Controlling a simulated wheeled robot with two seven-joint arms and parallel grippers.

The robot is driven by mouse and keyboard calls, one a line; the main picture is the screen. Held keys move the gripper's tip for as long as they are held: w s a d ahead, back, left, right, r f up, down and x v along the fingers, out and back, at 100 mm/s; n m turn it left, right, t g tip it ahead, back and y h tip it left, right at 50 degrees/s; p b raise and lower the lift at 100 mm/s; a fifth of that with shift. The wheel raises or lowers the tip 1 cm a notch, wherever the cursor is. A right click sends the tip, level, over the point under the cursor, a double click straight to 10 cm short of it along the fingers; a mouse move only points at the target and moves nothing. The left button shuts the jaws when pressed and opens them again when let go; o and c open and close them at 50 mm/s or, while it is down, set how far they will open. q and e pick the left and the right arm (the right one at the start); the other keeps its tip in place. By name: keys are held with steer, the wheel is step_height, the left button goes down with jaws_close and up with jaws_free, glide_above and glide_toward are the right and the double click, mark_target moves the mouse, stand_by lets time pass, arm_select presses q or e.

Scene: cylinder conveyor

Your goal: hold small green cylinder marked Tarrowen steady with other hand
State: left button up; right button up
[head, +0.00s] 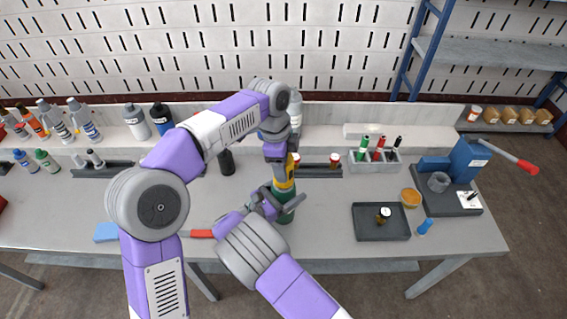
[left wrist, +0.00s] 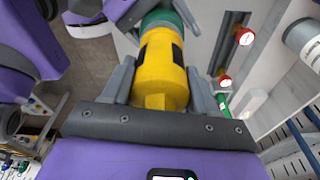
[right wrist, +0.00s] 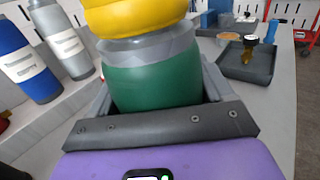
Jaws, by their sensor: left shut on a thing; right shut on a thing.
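The green cylinder (head: 285,211) stands upright on the grey table, with a grey band around its upper part in the right wrist view (right wrist: 152,82). No name can be read on it. A yellow piece (head: 289,171) with a black patch sits directly above it, in line with it; it also shows in the left wrist view (left wrist: 161,65). My left gripper (head: 285,184) comes from above and is shut on the yellow piece. My right gripper (head: 270,203) is shut around the green cylinder from the side, near the table. The right fingertips are partly hidden behind the cylinder.
A dark tray (head: 366,230) with a small item lies to the right, near a blue cylinder (head: 425,226) and an orange bowl (head: 411,197). A blue press (head: 466,163) stands at the right end. Several bottles (head: 85,122) line the back left. Bare table lies between cylinder and tray.

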arm_select(q)
steer(key=shift+s+m, duration=0.1)
steer(key=shift+m, duration=0.7)
steer(key=shift+m+g, duration=0.3)
steer(key=shift+m, duration=0.9)
steer(key=m, duration=0.3)
steer(key=shift+m+y, duration=0.3)
steer(key=shift+m, duration=0.1)
steer(key=o, duration=1.2)
